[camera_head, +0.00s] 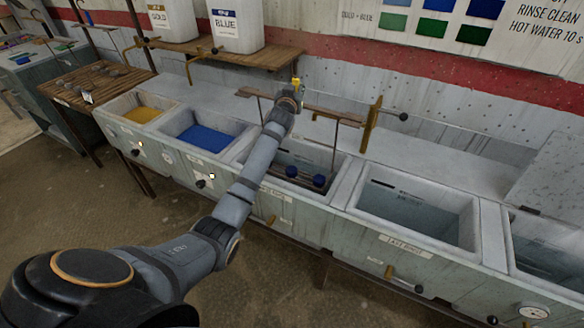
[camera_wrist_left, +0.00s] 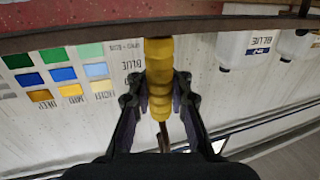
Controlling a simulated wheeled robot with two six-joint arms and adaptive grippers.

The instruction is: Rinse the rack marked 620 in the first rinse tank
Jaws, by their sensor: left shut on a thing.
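My left gripper (camera_head: 292,94) is shut on the yellow grip of a rack. In the left wrist view the yellow grip (camera_wrist_left: 158,78) sits between the two fingers. The rack's long brown bar (camera_head: 335,115) runs left and right of the gripper, with thin hangers going down. Two dark blue round pieces (camera_head: 305,177) show low inside the tank below. That tank (camera_head: 342,168) is between the blue bath and the tank labelled last rinse. My arm hides its left part and part of its front label. I cannot read a number on the rack. My right gripper is not in view.
Left of the tank are a blue bath (camera_head: 207,139) and a yellow bath (camera_head: 141,114). The last rinse tank (camera_head: 415,212) is to the right. Brass taps (camera_head: 372,125) rise behind the tanks. White jugs (camera_head: 237,30) stand on a wooden shelf at the back.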

